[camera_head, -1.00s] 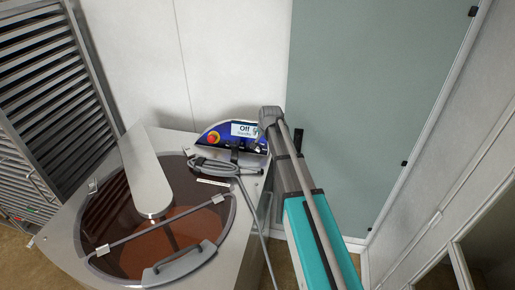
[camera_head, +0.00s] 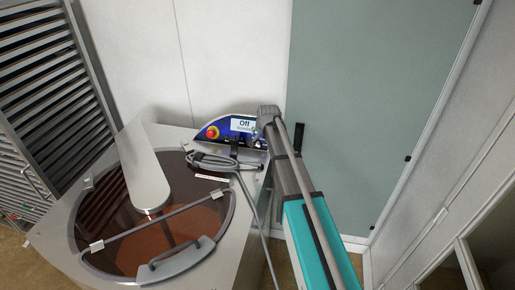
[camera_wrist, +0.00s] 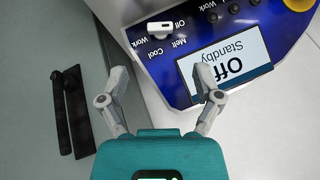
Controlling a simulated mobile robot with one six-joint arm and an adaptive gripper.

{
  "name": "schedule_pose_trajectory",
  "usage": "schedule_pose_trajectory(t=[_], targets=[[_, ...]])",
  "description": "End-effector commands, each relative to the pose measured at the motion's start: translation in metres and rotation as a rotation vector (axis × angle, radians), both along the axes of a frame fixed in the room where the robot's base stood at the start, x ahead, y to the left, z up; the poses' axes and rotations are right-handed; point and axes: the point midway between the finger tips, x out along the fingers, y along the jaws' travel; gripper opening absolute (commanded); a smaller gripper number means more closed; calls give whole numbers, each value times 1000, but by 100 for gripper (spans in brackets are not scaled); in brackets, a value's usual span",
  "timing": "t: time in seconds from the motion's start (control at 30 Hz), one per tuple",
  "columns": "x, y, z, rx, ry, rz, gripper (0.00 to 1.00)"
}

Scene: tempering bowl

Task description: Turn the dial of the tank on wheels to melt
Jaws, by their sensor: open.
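The tank on wheels (camera_head: 60,225) has a clear-lidded round bowl with brown contents. Its blue control panel (camera_head: 228,140) stands at the back, and the screen (camera_wrist: 228,62) reads "Off Standby". In the wrist view, the panel appears upside down. The white dial (camera_wrist: 160,29) sits at the top, with Off, Melt, Cool and Work marked around it; its bar lies near the Off mark. My gripper (camera_wrist: 162,82) is open and empty, pointing towards the panel, with the dial beyond the gap between its fingertips.
A red emergency button (camera_head: 212,132) is on the panel's left. A grey cable and handle (camera_head: 215,163) lie on the tank top in front of the panel. A green-grey door with a dark handle (camera_head: 298,138) is right behind my arm. A slatted rack (camera_head: 40,80) stands left.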

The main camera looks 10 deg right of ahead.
Motion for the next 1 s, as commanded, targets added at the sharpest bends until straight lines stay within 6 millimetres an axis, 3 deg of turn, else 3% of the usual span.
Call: schedule_pose_trajectory(t=[0.7, 1.0], targets=[[32, 4, -59, 0, 0, 0, 83], [41, 5, -74, 0, 0, 0, 83]])
